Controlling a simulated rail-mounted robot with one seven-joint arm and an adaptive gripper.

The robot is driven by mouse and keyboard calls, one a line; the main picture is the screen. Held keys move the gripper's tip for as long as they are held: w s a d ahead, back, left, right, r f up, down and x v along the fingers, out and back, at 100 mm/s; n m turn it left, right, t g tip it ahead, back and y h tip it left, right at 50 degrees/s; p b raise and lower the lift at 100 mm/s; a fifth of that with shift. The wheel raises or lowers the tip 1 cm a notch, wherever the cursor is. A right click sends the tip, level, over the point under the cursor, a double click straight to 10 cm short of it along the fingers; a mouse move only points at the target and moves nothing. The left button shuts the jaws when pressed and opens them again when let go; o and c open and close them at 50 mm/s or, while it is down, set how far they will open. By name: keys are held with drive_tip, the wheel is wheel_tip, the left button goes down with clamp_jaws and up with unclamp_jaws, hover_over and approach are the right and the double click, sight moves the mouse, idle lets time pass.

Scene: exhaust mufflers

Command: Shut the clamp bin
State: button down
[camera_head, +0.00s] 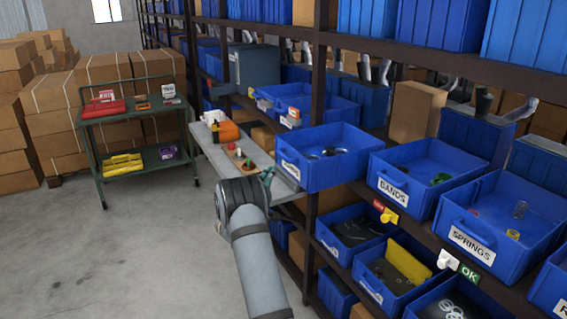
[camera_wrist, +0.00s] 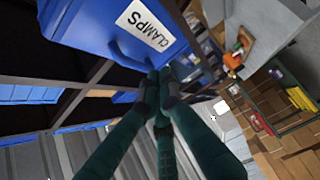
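The clamp bin (camera_head: 345,174) is a blue open-topped bin that juts out from the rack over the aisle, with a few dark parts inside. Its white CLAMPS label shows on its front in the wrist view (camera_wrist: 146,25). My gripper (camera_head: 267,177) is in front of and a little below the label side in the head view. In the wrist view my gripper's dark green fingers (camera_wrist: 164,80) are drawn together, tips close to the bin's front handle (camera_wrist: 128,54). I see nothing held between them. Whether the tips touch the bin is unclear.
The BANDS bin (camera_head: 390,189) and SPRINGS bin (camera_head: 470,243) sit to the right on the same level. More blue bins (camera_head: 392,270) are below. A grey bench (camera_head: 218,152) with small items and a green cart (camera_head: 140,126) stand left. The floor (camera_head: 95,260) is clear.

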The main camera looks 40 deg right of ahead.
drive_tip(key=w+d+p, duration=0.1)
drive_tip(key=d+p, duration=0.1)
drive_tip(key=d, duration=0.4)
drive_tip(key=shift+w+d, duration=0.2)
drive_tip(key=shift+w, duration=0.1)
